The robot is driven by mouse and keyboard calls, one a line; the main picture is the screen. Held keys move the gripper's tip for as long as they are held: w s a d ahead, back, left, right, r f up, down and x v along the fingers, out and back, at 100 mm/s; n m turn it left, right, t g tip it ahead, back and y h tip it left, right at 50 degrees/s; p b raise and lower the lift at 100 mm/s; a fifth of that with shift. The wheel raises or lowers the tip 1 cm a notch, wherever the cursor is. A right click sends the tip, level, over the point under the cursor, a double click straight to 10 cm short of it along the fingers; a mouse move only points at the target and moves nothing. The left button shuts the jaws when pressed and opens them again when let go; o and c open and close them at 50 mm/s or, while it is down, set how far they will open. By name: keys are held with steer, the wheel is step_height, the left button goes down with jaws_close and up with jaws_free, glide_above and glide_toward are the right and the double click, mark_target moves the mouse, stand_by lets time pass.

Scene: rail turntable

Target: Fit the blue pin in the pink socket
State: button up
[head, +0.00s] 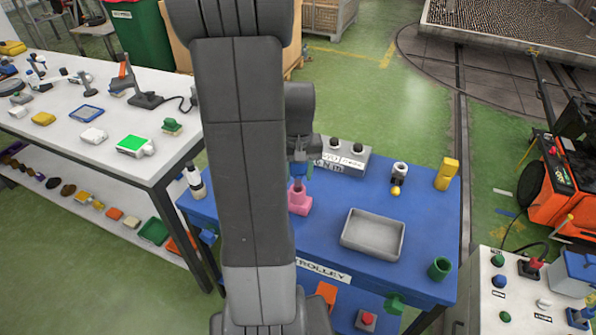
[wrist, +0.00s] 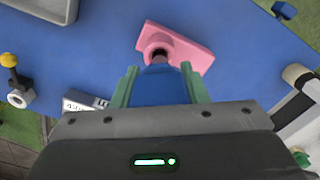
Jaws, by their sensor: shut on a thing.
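The pink socket (head: 299,200) stands on the blue trolley top, left of the grey tray. In the wrist view its flat pink base (wrist: 192,52) and round collar show just beyond my gripper. My gripper (wrist: 160,82) is shut on the blue pin (wrist: 158,90), with a green finger on each side. The pin (head: 299,170) is right above the socket in the head view, partly hidden by my arm. In the wrist view its dark tip overlaps the socket's opening. I cannot tell whether the tip is inside or just above it.
A grey tray (head: 373,250) lies right of the socket. A grey box with knobs (head: 343,158), a yellow-knobbed part (head: 396,190), a yellow block (head: 446,174) and a green cup (head: 439,268) stand around the trolley top. A white bottle (head: 194,182) is at its left edge.

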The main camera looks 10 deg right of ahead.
mark_target(298, 186)
steer(key=shift+f+b, duration=2.15)
steer(key=shift+f, duration=0.6)
steer(key=o, duration=1.2)
step_height(298, 186, up, 14)
steer(key=shift+f, duration=0.1)
